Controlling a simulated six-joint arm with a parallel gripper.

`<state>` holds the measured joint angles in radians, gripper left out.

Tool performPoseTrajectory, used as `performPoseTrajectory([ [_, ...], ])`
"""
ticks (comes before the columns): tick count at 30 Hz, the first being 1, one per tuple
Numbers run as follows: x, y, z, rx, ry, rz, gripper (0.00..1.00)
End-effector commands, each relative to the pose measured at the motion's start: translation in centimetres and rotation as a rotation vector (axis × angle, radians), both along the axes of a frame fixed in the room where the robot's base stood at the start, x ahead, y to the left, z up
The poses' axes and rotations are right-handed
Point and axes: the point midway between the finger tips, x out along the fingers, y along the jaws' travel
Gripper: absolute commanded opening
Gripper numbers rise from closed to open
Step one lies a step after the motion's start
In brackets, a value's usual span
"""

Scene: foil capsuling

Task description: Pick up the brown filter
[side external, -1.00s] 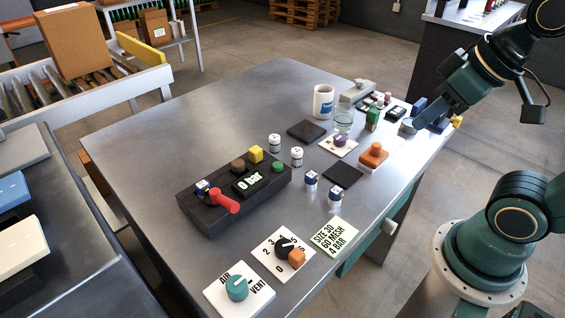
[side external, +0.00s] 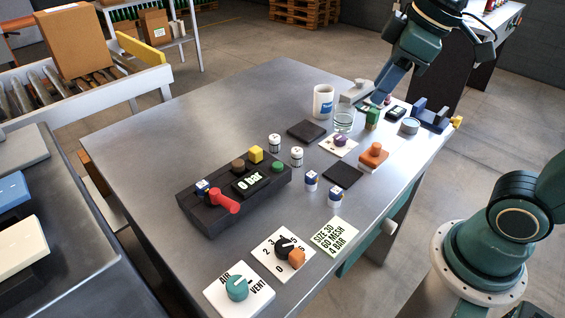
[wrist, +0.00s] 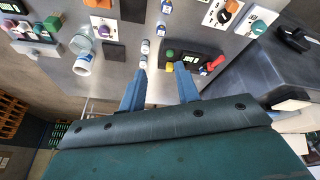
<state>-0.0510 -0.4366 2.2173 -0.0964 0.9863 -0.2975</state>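My gripper (side external: 379,99) is over the far right part of the table, well apart from the filter. In the wrist view its two blue fingers (wrist: 160,68) are spread with nothing between them. The black block also shows in the wrist view (wrist: 200,55), beyond the right finger; the brown filter is too small there to make out surely.
A red handle (side external: 223,202), a green button (side external: 277,167) and a "0 bar" display are on the block. A mug (side external: 323,102) and a glass (side external: 343,119) stand near my gripper. The table's left side is clear.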

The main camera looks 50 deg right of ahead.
Motion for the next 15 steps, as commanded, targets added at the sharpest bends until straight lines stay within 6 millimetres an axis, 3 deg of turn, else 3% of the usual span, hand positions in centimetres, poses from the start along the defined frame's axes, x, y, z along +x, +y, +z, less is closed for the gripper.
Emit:
performPoseTrajectory([
  [8, 5.8, 2.4, 0.7, -0.062, 0.064, 0.291, 0.32],
  [15, 10.7, 4.6, 0.1, -0.107, 0.109, 0.544, 0.32],
])
